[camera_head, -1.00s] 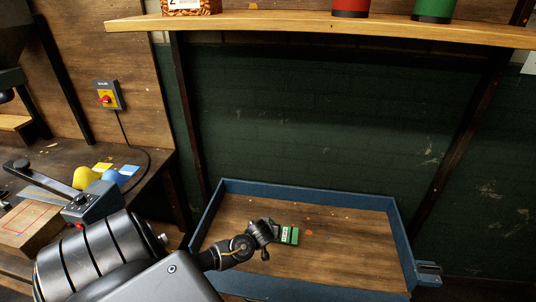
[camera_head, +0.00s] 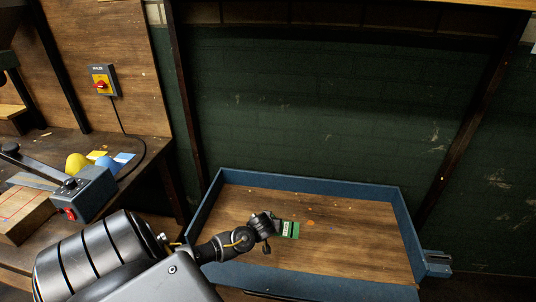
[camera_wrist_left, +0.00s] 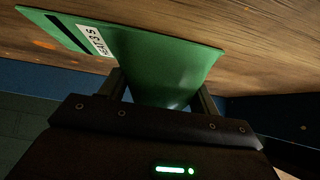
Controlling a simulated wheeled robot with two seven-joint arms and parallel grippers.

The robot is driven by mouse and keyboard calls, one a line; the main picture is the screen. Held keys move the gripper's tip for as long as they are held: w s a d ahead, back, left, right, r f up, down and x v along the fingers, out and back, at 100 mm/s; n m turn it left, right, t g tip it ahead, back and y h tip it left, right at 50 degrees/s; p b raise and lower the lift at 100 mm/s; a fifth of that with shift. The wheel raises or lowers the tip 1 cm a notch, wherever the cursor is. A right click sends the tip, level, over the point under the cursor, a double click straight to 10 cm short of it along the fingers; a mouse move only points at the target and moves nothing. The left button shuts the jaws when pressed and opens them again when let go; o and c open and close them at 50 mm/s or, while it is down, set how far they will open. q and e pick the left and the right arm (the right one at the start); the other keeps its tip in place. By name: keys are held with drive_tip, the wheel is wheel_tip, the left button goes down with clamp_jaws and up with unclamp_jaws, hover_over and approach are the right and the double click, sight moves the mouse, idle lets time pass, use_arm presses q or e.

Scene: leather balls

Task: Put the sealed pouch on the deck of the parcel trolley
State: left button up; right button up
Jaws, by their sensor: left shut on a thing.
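The sealed pouch is green with a white label and a dark stripe. In the head view the pouch (camera_head: 290,229) shows beside the fingers of my left gripper (camera_head: 272,225), over the wooden deck of the parcel trolley (camera_head: 350,238). In the left wrist view the pouch (camera_wrist_left: 165,62) sits between the two fingers of my left gripper (camera_wrist_left: 165,88), which is shut on it. The deck's wood (camera_wrist_left: 260,35) lies close to the pouch; I cannot tell whether they touch. My right gripper is in neither view.
The trolley has a raised blue rim (camera_head: 310,184) around its deck, and most of the deck is bare. A red-knobbed switch box (camera_head: 104,80) is on the wall.

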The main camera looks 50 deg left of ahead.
use_arm(q)
drive_tip(key=o, duration=1.2)
drive_tip(key=shift+f, duration=0.1)
drive_tip(key=shift+o, duration=0.2)
drive_tip(key=p+v, duration=0.1)
drive_tip(key=v, duration=1.1)
